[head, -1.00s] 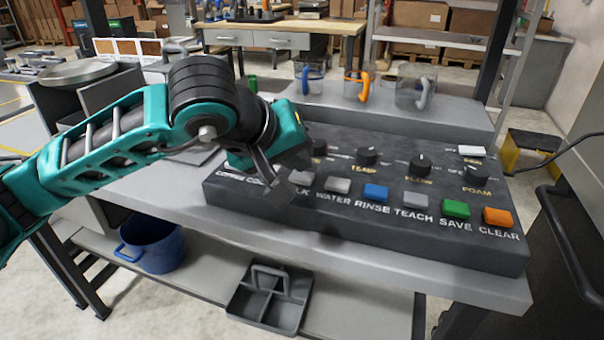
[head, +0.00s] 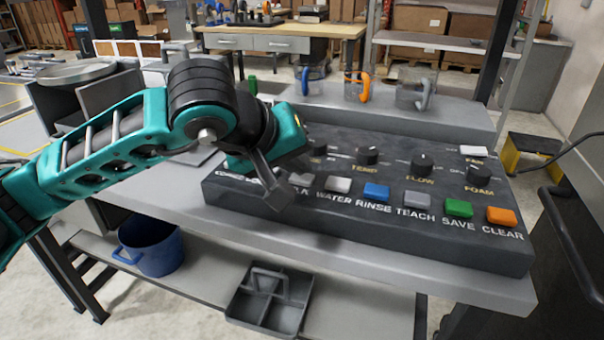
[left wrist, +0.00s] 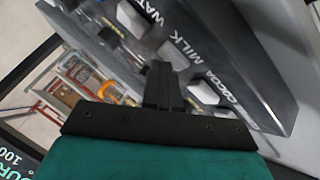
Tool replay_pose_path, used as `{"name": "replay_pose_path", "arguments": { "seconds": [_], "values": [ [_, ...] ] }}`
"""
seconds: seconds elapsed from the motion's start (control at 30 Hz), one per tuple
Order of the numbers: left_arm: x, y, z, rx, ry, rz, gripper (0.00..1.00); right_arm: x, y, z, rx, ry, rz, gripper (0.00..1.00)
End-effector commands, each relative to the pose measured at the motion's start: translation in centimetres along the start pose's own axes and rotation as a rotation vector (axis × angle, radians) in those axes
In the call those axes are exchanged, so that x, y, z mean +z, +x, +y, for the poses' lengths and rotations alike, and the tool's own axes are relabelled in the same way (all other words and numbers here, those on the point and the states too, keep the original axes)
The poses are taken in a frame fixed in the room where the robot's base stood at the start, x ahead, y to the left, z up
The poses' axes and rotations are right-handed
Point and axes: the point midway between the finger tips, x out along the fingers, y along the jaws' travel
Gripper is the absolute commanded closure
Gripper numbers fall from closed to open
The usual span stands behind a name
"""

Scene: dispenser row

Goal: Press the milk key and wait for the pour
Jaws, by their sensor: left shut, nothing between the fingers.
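The dark key panel (head: 400,240) lies on the bench with a row of coloured keys. The pale milk key (head: 302,180) shows just right of my left gripper (head: 277,203), which covers part of its label. In the left wrist view, the milk key (left wrist: 173,54) sits by its MILK label, between the water key (left wrist: 134,18) and the cocoa key (left wrist: 204,92). My left gripper (left wrist: 158,66) is shut and empty, its tips close to the milk key. I cannot tell whether they touch it. No pour is visible. My right gripper is out of view.
Several knobs, such as the flow knob (head: 423,163), stand behind the keys. Clear jugs, one with an orange handle (head: 364,88), stand on the ledge behind. A blue bucket (head: 152,250) and a grey caddy (head: 240,308) are on the lower shelf.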

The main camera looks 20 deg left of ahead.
Motion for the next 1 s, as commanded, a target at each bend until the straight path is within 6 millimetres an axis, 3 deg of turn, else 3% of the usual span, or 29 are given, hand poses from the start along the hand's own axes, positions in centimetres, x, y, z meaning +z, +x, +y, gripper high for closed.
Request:
{"name": "replay_pose_path", "arguments": {
  "seconds": [1.0],
  "values": [
    [-1.0,-1.4,1.1,0.0,0.0,-0.001,1.0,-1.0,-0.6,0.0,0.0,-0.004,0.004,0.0]
  ]
}}
